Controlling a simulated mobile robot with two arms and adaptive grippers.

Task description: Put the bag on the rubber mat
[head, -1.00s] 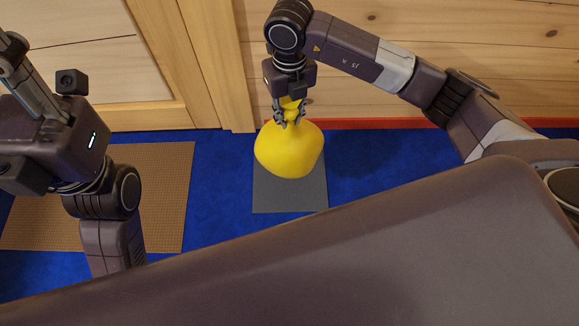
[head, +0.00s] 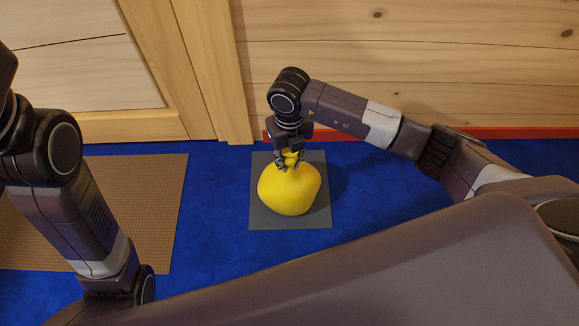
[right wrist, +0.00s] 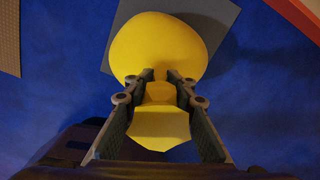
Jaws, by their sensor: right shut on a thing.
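The yellow bag (head: 290,190) is over the grey rubber mat (head: 268,217) in the head view, within the mat's outline. It looks to be on the mat or very close above it; I cannot tell which. My right gripper (head: 289,166) is shut on the bag's gathered neck from above. In the right wrist view the bag (right wrist: 158,48) bulges beyond the fingers (right wrist: 160,80), its neck pinched between them, and the mat (right wrist: 220,20) shows behind it. My left gripper is out of view; only my left arm shows.
A brown textured mat (head: 150,210) lies on the blue carpet (head: 215,200) at the left. The wooden wall (head: 400,60) with a red baseboard (head: 400,133) stands behind the grey mat. Bare carpet lies on both sides of the grey mat.

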